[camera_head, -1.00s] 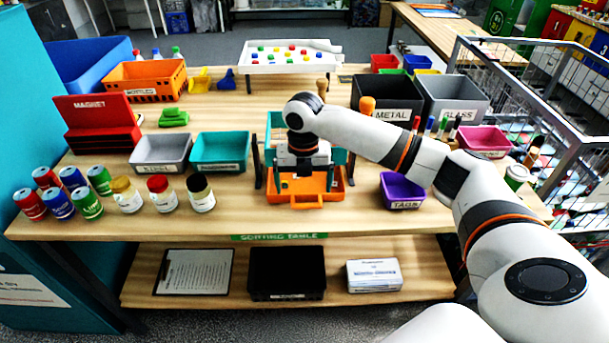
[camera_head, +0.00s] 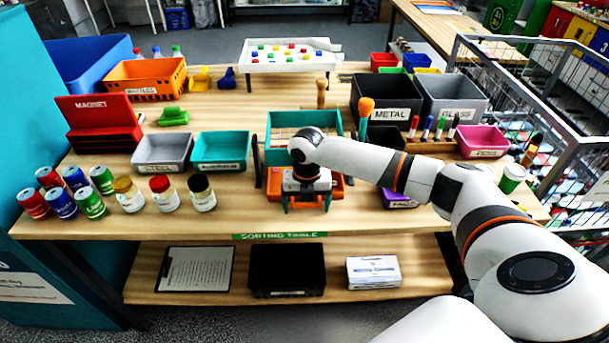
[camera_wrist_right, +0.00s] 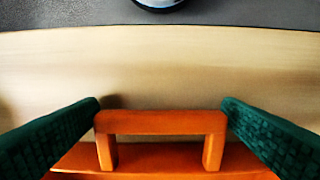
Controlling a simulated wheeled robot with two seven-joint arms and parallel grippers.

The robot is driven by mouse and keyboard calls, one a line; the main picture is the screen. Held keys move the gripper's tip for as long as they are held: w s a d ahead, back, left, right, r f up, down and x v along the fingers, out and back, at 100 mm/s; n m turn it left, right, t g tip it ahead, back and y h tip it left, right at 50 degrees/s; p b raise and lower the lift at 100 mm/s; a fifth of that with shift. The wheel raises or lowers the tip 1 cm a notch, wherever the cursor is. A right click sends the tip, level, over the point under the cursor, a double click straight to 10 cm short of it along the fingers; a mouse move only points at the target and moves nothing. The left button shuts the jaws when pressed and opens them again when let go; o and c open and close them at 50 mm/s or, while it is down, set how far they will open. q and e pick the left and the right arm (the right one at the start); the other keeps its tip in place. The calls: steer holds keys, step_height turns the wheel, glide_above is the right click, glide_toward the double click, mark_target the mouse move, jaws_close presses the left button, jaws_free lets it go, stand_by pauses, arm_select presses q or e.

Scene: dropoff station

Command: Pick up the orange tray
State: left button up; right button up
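The orange tray (camera_head: 275,188) is at the front middle of the sorting table, mostly hidden under my right wrist. In the right wrist view its front handle (camera_wrist_right: 160,122) stands across the lower middle, with part of the tray rim below it. My right gripper (camera_head: 306,203) is over the tray's front side, fingers pointing down. In the right wrist view its two dark green fingers (camera_wrist_right: 160,128) are wide apart, one on each side of the handle, with gaps to it. My left gripper is not in view.
A purple bin (camera_head: 398,199) is to the right, and a teal bin (camera_head: 221,150) to the left. Cans and jars line the left front. The table's front strip below the tray is clear.

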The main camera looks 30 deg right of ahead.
steer(key=c, duration=1)
steer(key=shift+r, duration=0.1)
steer(key=shift+w+r+b, duration=0.1)
steer(key=shift+r+b, duration=0.4)
steer(key=shift+r, duration=1.1)
steer(key=shift+s+a+r, duration=0.1)
steer(key=shift+s, duration=0.15)
steer(key=s+a+b, duration=0.2)
steer(key=s+a, duration=0.7)
steer(key=s, duration=0.6)
steer(key=shift+a, duration=0.1)
